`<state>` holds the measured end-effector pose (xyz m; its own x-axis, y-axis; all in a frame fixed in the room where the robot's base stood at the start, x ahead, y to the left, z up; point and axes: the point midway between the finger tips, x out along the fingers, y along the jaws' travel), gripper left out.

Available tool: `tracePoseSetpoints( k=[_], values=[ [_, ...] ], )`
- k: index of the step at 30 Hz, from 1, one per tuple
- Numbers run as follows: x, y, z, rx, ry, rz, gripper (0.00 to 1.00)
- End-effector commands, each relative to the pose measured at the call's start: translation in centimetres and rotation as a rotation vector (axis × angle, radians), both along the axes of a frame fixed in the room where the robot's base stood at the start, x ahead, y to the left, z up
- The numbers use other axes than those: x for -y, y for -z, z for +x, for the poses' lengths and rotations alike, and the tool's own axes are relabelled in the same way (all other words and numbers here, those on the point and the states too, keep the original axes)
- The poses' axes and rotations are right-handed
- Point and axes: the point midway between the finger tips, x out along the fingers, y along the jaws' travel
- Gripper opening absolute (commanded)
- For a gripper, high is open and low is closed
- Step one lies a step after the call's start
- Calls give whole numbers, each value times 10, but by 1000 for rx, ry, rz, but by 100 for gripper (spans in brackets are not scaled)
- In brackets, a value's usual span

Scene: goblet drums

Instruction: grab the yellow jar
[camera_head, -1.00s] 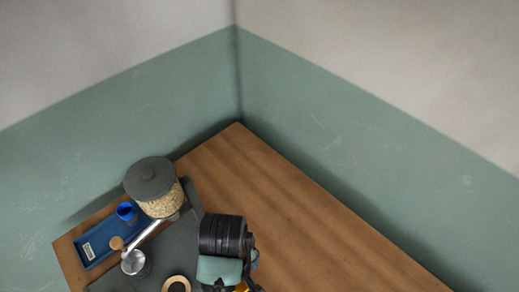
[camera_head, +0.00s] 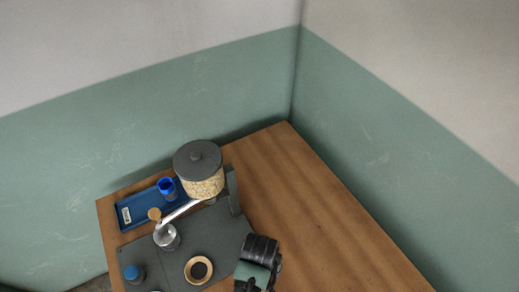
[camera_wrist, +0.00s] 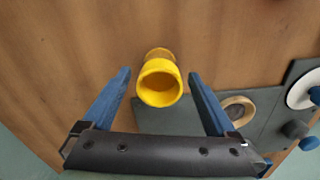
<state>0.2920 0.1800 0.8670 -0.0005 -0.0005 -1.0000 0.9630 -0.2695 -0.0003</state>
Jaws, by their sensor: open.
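The yellow jar (camera_wrist: 160,82) shows in the wrist view as a goblet shape with an open round mouth facing the camera and a narrower part behind it. It stands on the wooden table, beside the edge of a dark mat. My gripper (camera_wrist: 157,76) is open, with one blue finger on each side of the jar and visible gaps between them. I cannot tell whether the fingertips reach down to the jar's level. In the head view my arm's dark end (camera_head: 258,262) covers that spot, and the jar is hidden there.
A blue tray (camera_head: 135,212) holds a blue cup (camera_head: 167,187). The table's right side is clear.

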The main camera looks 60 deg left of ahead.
Motion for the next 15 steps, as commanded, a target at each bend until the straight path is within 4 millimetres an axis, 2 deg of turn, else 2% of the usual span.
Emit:
tracePoseSetpoints(
  k=[3,10,11,15],
  values=[
    [0,9,0,-1,1,-1,92],
    [0,11,0,1,1,1,92],
    [0,11,0,0,1,1,90],
    [0,10,0,0,0,1,65]
  ],
)
